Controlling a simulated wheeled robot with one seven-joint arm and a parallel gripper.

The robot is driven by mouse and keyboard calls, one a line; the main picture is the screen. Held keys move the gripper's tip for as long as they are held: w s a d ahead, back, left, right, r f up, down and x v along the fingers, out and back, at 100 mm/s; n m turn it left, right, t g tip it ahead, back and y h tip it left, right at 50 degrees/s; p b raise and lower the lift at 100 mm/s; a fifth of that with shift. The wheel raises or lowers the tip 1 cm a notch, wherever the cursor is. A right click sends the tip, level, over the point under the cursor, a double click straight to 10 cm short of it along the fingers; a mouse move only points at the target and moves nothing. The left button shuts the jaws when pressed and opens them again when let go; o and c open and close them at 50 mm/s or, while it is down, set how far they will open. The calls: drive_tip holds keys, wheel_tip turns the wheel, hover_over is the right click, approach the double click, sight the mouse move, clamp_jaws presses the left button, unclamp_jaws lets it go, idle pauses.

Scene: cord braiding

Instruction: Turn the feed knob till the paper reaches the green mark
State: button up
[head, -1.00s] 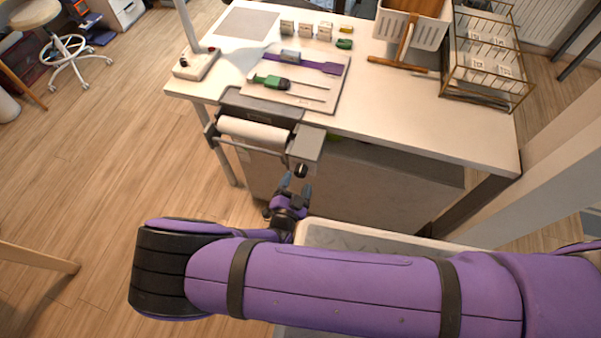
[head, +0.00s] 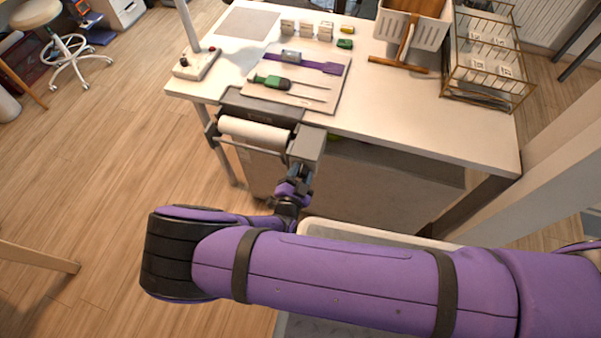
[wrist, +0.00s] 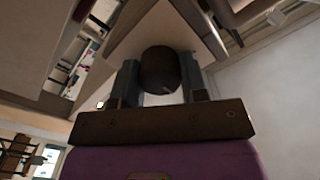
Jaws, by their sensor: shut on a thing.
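The feed knob (wrist: 160,70) is a dark round knob with a small pale line on its face. In the wrist view it sits between the two fingers of my gripper (wrist: 160,80), which is shut on it. In the head view my gripper (head: 300,176) is at the right end of the roller unit, below its grey end box (head: 308,143), and the knob is hidden there. The white paper roll (head: 255,133) lies across the unit at the table's front edge. I cannot make out the green mark or the paper's leading edge.
A wire rack (head: 487,60) stands at the right. A light bin (head: 315,228) lies below my wrist.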

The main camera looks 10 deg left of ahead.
drive_tip(key=shift+m, duration=0.3)
